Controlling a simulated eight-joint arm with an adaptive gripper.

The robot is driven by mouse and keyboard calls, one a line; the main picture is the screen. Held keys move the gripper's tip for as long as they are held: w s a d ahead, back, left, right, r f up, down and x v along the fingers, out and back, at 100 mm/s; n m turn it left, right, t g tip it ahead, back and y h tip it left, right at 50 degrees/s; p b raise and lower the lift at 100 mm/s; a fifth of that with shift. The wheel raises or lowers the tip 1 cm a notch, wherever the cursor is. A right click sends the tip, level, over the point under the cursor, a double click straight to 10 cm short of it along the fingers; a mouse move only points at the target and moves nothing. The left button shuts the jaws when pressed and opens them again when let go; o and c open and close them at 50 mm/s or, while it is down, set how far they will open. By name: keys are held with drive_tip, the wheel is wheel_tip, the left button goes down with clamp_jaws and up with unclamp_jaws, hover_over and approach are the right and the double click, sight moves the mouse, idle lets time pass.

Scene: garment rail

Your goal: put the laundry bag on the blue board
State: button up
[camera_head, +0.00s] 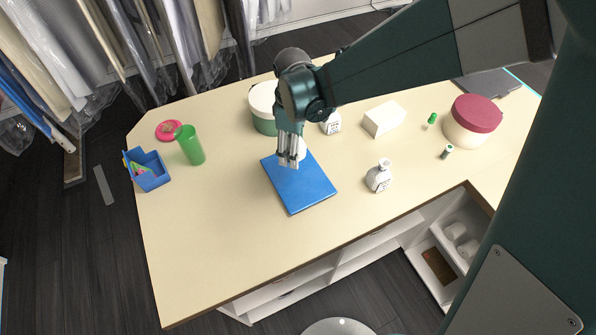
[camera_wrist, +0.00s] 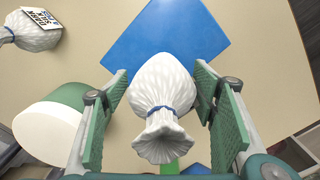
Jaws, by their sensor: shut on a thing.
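The white laundry bag (camera_wrist: 165,85), tied at the neck with a blue band, is between the two green finger pads of my gripper (camera_wrist: 168,100) in the wrist view. My gripper is shut on it. In the head view my gripper (camera_head: 289,160) points down over the far part of the blue board (camera_head: 308,193), and a little of the bag (camera_head: 302,150) shows behind the fingers. The flat board (camera_wrist: 185,35) lies beyond the bag in the wrist view, partly covered by it. I cannot tell whether the bag touches the board.
A green tub with a white lid (camera_head: 263,98) stands close behind my gripper. Two labelled white bags (camera_head: 379,177) (camera_head: 331,124) stand to the right, near a white box (camera_head: 384,119). A green cup (camera_head: 190,146) and blue bin (camera_head: 150,173) are left. The table's front left is clear.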

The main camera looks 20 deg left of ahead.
drive_tip(key=shift+s+d, duration=0.25)
drive_tip(key=shift+d, duration=0.5)
hover_over(298, 175)
drive_tip(key=shift+f, duration=2.9)
drive_tip(key=shift+f, duration=0.1)
drive_tip(key=shift+f+p, duration=0.3)
drive_tip(key=shift+f, duration=1.65)
drive_tip(key=shift+f, duration=0.15)
drive_tip(key=o, duration=1)
